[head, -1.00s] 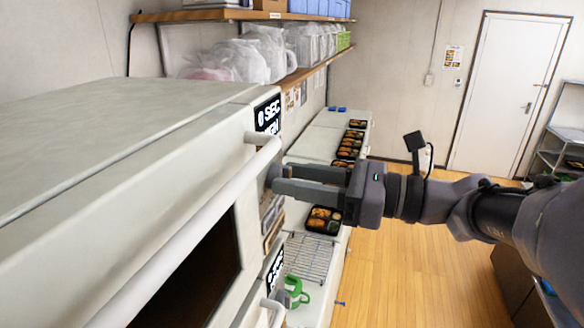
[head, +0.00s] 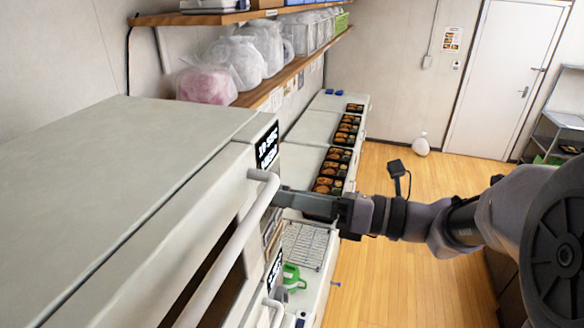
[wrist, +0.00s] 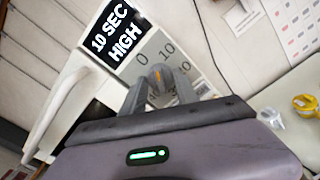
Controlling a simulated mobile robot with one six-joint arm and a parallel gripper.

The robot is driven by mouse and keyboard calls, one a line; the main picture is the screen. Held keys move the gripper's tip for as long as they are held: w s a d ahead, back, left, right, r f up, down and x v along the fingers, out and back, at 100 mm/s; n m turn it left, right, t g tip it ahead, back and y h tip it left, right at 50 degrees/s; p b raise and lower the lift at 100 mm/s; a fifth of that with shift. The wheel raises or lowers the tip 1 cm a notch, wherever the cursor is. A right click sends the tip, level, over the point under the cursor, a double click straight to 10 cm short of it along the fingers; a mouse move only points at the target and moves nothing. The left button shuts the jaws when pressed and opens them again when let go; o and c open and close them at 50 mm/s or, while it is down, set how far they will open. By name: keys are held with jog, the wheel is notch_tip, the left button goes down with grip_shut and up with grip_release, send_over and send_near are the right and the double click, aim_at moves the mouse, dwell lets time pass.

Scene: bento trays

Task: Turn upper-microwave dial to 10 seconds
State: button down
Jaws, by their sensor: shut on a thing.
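The upper microwave (head: 110,160) fills the left of the head view. Its black display (head: 267,148) is at the front edge, and in the wrist view the display (wrist: 113,32) reads "10 SEC HIGH". The grey dial (wrist: 160,76) with an orange mark sits on the panel below the display, beside printed numbers. My gripper (wrist: 160,88) is shut on the dial, one finger on each side. In the head view my gripper (head: 282,196) reaches the panel from the right, and its tips and the dial are hidden behind the door handle.
The white door handle (head: 225,245) runs close beside my fingers. A lower microwave display (head: 274,270), a wire rack (head: 303,245) and a green item (head: 292,276) are below. Bento trays (head: 333,170) line the counter behind. Bagged items (head: 235,62) sit on a shelf. The wooden floor (head: 385,285) is open.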

jog(key=m+p, duration=0.4)
jog(key=p, duration=0.1)
jog(key=shift+m+p, duration=0.4)
jog(key=shift+m, duration=0.3)
jog(key=c, duration=0.9)
grip_release()
jog(key=shift+d, duration=0.1)
jog(key=b+v, duration=0.4)
jog(key=v, duration=1.3)
jog(key=shift+s+d, duration=0.1)
jog(key=shift+d, duration=0.05)
